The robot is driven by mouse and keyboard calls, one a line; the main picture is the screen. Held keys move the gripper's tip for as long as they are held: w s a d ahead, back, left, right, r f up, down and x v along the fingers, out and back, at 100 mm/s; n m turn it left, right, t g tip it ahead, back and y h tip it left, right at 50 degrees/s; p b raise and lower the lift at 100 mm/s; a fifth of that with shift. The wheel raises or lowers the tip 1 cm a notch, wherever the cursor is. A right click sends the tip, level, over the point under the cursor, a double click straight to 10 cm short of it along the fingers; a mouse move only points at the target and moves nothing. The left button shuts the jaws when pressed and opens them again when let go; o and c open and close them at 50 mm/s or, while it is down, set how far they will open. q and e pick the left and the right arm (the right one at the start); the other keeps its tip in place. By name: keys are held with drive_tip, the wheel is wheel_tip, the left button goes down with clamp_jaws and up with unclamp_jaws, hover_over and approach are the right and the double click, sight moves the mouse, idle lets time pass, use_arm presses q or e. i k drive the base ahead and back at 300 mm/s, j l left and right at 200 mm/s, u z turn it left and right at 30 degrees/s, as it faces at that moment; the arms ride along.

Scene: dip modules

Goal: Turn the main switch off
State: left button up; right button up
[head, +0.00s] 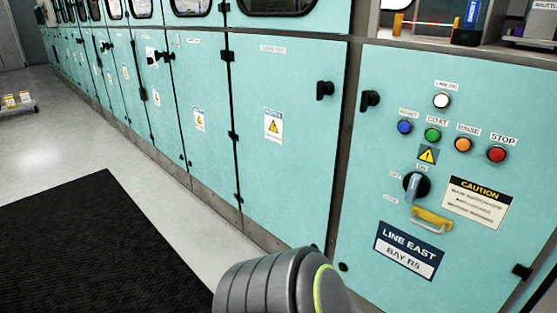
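The main switch (416,187) is a rotary switch with a grey-blue handle on a dark round base, low on the right teal cabinet door in the head view. Its handle stands close to upright, leaning slightly. Small labels sit around it, with ON above and OFF at its left. A yellow bar-like piece (432,219) sits just below the switch and touches or lies close to the handle's lower end. One of my arm links shows at the bottom centre, below and left of the switch. Neither gripper's fingers are in view.
Above the switch are a white lamp (441,101) and blue (404,127), green (432,134), orange (463,145) and red (496,154) buttons. A black door latch (370,100) juts out at upper left. A dark mat (90,250) covers the floor at left.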

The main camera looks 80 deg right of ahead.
sight(416, 185)
drive_tip(key=z, duration=3.5)
